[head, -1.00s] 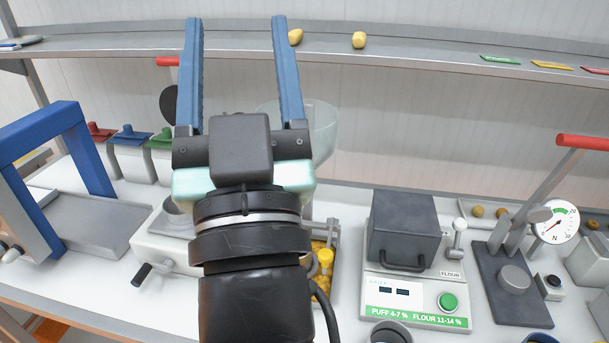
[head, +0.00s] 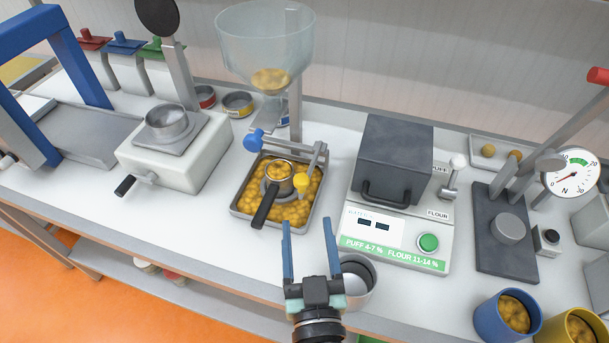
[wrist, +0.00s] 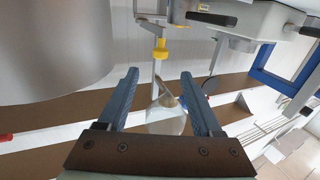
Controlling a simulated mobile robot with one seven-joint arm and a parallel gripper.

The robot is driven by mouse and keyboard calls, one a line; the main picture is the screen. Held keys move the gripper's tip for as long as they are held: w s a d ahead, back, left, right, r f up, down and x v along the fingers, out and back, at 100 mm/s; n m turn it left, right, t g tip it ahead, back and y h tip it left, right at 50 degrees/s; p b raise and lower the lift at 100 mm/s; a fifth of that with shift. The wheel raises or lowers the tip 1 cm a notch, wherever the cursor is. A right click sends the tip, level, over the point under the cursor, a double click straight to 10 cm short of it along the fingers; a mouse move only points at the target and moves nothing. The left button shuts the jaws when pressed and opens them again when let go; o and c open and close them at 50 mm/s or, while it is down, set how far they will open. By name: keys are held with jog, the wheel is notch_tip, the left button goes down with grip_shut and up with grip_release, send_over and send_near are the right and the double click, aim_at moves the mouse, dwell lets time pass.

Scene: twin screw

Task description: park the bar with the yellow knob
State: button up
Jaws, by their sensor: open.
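The yellow knob (head: 301,183) is on the near end of a grey bar (head: 315,165) below the clear hopper (head: 265,45), over the tray's right side. The wrist view also shows the yellow knob (wrist: 160,48) beyond my fingertips, roughly in line with the gap between them. A second bar with a blue knob (head: 253,140) lies to the left. My gripper (head: 307,222) is open and empty, in front of the tray in the head view, its fingers pointing toward the stand. It also shows open in the wrist view (wrist: 158,75).
A metal tray (head: 250,222) of yellow grains holds a handled pan (head: 279,172). A grey cup (head: 357,290) stands close to the right of my gripper and a large metal surface (wrist: 55,45) fills the wrist view's upper left. A flour tester (head: 400,225) stands to the right.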

aim_at(302, 186)
jog(key=w, duration=0.7)
jog(key=w+a, duration=0.1)
jog(key=w, duration=0.3)
jog(key=shift+w, duration=0.1)
jog(key=shift+d, duration=0.1)
grip_shut()
dwell(1.0)
